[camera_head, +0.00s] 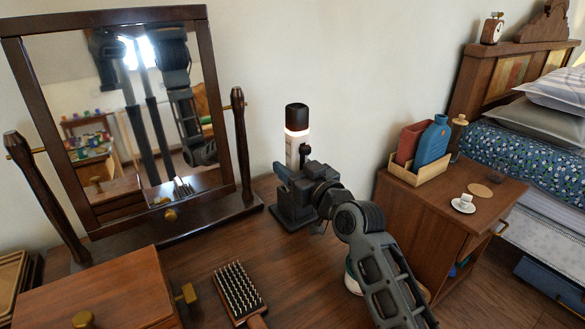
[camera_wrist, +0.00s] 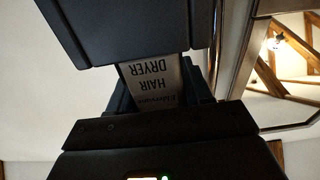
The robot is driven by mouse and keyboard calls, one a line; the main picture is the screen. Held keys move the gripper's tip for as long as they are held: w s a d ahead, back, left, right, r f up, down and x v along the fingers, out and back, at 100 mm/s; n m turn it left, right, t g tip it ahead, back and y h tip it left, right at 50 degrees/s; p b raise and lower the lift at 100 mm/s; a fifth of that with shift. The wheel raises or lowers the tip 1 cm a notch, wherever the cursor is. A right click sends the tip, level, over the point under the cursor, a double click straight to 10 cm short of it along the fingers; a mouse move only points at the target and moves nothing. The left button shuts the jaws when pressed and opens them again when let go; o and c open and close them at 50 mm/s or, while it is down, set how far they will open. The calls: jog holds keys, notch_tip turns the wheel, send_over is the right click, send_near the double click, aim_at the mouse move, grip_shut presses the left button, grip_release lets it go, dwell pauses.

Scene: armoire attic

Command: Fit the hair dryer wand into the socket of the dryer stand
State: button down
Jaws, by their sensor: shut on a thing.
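The hair dryer wand (camera_head: 297,122) stands upright at the back of the dresser, with a black cap, a glowing pale-orange ring and a light body. My gripper (camera_head: 301,172) is shut on its lower body. In the wrist view, the wand's "HAIR DRYER" label (camera_wrist: 155,83) shows between the dark jaws of my gripper (camera_wrist: 160,90). The dark dryer stand (camera_head: 292,216) appears as a blocky base on the dresser top, below my gripper. My gripper hides the wand's lower end and the socket, so I cannot tell whether they meet.
A tilting mirror (camera_head: 150,110) on a wooden frame stands left of the wand. A hairbrush (camera_head: 238,288) and a wooden box (camera_head: 105,295) lie in front. A nightstand (camera_head: 445,215) with bottles and a cup is at right. Dresser top between brush and stand is clear.

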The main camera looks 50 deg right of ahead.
jog(key=shift+f, duration=0.4)
